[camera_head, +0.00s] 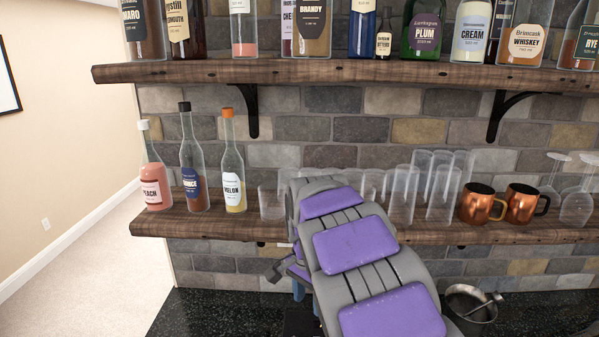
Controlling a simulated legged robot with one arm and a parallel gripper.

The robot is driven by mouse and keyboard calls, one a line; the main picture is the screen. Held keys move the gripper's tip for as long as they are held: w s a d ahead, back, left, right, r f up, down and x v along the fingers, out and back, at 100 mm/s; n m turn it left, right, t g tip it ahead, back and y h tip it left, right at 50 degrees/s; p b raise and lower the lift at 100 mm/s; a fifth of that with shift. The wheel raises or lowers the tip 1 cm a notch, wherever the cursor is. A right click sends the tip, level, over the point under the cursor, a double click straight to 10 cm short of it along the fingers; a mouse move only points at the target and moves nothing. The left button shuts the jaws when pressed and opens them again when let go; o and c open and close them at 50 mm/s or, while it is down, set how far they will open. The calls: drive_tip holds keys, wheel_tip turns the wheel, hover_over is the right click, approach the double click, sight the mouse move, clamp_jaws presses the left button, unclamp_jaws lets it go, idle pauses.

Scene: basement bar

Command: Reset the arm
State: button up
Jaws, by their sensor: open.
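My arm, grey with purple pads, rises from the bottom edge toward the lower shelf in the head view. It bends near the glasses, and its far part folds back behind the nearer links. My gripper (277,271) shows only in part at the left of the arm, below the lower shelf's front edge. It is open, and I see nothing held in it. The rest of the gripper is hidden behind my arm.
The lower wooden shelf (165,224) holds bottles (192,165), clear glasses (443,190) and copper mugs (476,204). The upper shelf (360,72) holds more bottles. A metal bucket (470,307) stands on the dark counter (215,315). Open floor (85,270) lies at left.

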drive_tip(key=s+d+f+n+b, duration=0.1)
drive_tip(key=s+d+n+b, duration=0.1)
drive_tip(key=s+d, duration=0.5)
drive_tip(key=s+d+n+b, duration=0.1)
drive_tip(key=s+d+b, duration=0.15)
drive_tip(key=s, duration=0.75)
drive_tip(key=s+d+f+n+b, duration=0.1)
drive_tip(key=s+f, duration=0.3)
drive_tip(key=s, duration=0.5)
drive_tip(key=s+d+f+n+g+b, duration=0.1)
drive_tip(key=s+f+n, duration=0.3)
drive_tip(key=s, duration=0.6)
drive_tip(key=shift+s+d+f+n+g+b, duration=0.2)
drive_tip(key=shift+s+d+n+g+b, duration=0.1)
drive_tip(key=shift+d, duration=0.15)
